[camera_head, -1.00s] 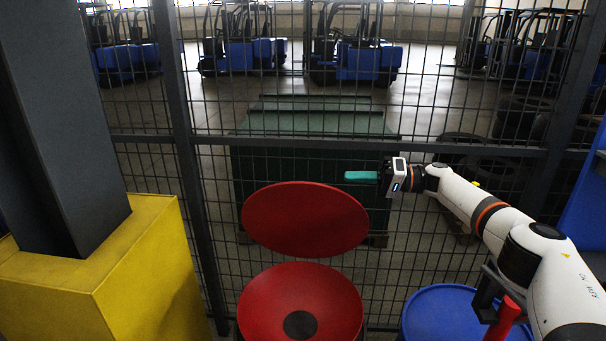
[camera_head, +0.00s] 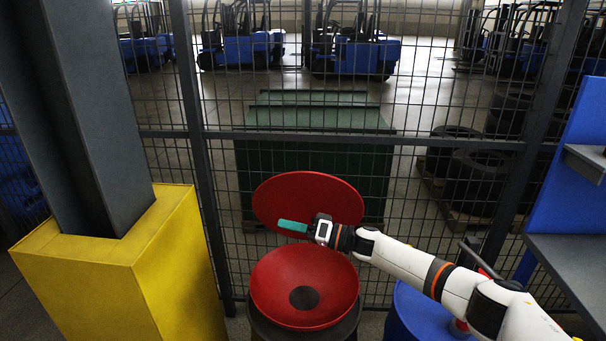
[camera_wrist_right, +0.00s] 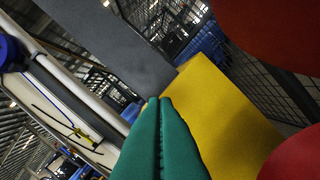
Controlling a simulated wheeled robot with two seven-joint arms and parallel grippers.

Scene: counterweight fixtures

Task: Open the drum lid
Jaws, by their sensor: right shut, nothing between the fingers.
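The drum is in the lower middle of the head view, with a red dished top (camera_head: 305,290) that has a dark round centre. Its red lid (camera_head: 300,195) stands raised and tilted up behind the drum top, clear of it along the front. My right gripper (camera_head: 292,226), with teal fingers, is shut and empty in front of the lid, above the drum top. Whether it touches the lid I cannot tell. In the right wrist view the shut teal fingers (camera_wrist_right: 160,125) point toward the yellow block, with red lid and drum parts at the right edge. My left gripper is not in view.
A yellow block (camera_head: 110,270) around a dark post (camera_head: 95,110) stands at left. A wire mesh fence runs behind the drum, with a green container (camera_head: 320,150) beyond. A blue drum (camera_head: 415,310) stands beside the red one, under my right arm. A grey shelf (camera_head: 570,260) is at right.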

